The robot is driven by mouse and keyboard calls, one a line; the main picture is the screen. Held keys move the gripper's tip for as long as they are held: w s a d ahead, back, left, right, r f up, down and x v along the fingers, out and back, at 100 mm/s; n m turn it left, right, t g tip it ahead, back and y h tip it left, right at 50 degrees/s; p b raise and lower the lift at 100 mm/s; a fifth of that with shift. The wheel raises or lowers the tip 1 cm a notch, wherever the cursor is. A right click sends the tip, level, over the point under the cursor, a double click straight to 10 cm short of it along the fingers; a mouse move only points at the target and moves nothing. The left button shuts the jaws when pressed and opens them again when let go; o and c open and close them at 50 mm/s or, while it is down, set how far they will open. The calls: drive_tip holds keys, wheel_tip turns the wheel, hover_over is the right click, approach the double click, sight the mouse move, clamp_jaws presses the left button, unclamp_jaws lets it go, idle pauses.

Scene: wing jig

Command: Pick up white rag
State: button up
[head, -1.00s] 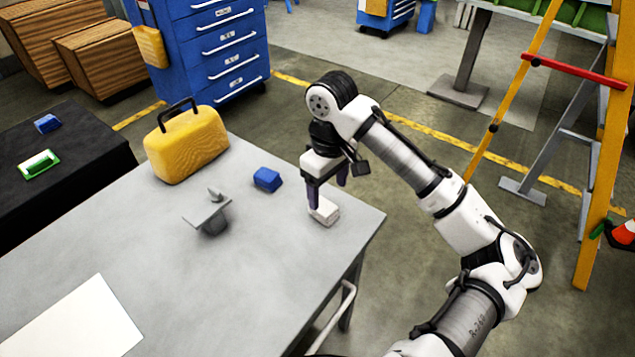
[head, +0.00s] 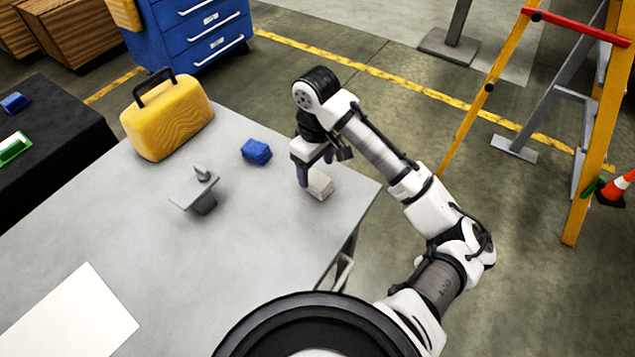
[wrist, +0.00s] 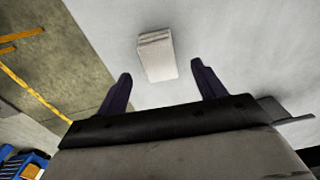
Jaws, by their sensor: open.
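The white rag (head: 320,184) is a small folded off-white block lying on the grey table near its right corner. In the wrist view the rag (wrist: 157,56) lies just beyond the fingertips, between their lines and nearer the middle. My gripper (head: 317,174) hangs over the table at the rag, fingers pointing down. In the wrist view my gripper (wrist: 160,72) has its two dark fingers wide apart with nothing between them. The head view does not show clearly how high the fingertips are above the table.
A blue folded rag (head: 256,151), a grey metal piece (head: 196,194), a yellow case (head: 167,122) and a white sheet (head: 68,318) are on the grey table (head: 150,255). A yellow ladder (head: 590,130) stands on the floor at right. The table's right edge is close to the rag.

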sight(318, 180)
drive_tip(key=shift+d+f, duration=0.15)
drive_tip(key=shift+f, duration=2.45)
drive_tip(key=c, duration=1.1)
drive_tip(key=shift+o, duration=0.2)
wheel_tip(318, 180, up, 20)
